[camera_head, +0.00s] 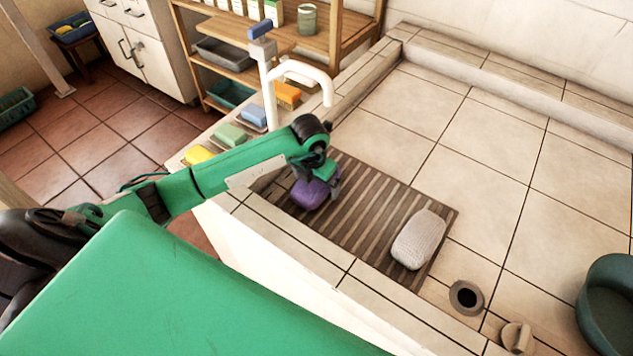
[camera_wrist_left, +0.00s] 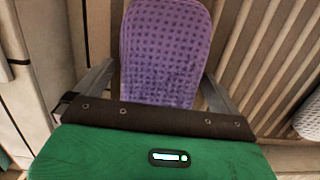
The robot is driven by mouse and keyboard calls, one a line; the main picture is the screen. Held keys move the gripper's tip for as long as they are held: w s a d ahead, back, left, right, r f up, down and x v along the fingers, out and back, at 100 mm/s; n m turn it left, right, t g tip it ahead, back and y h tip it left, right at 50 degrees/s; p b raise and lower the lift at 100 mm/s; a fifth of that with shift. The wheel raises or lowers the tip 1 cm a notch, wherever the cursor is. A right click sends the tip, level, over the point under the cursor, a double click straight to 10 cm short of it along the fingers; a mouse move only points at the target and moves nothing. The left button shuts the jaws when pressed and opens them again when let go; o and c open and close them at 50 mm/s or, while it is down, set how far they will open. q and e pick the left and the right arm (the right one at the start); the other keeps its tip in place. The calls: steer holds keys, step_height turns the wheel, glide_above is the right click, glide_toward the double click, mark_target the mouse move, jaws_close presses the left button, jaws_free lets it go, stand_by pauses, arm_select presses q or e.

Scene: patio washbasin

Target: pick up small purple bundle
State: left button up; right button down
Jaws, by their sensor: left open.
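The small purple bundle (camera_head: 309,194) lies on the striped brown slatted mat (camera_head: 375,208) in the basin, near the mat's left end. My left gripper (camera_head: 324,190) is over it and partly covers it in the head view. In the left wrist view the purple bundle (camera_wrist_left: 163,55), with a dimpled surface, lies between the two grey fingers of my left gripper (camera_wrist_left: 158,88). The fingers are open, one on each side. Whether they touch it I cannot tell. My right gripper is not in view.
A grey-white ribbed bundle (camera_head: 418,239) lies on the mat's right end. A white faucet (camera_head: 290,80) rises behind my left arm, beside several coloured blocks on the ledge. A drain hole (camera_head: 466,297) and a dark green tub (camera_head: 608,305) are at right. The basin floor behind the mat is clear.

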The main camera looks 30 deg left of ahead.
arm_select(q)
steer(key=c, duration=1.1)
steer(key=shift+r, duration=0.15)
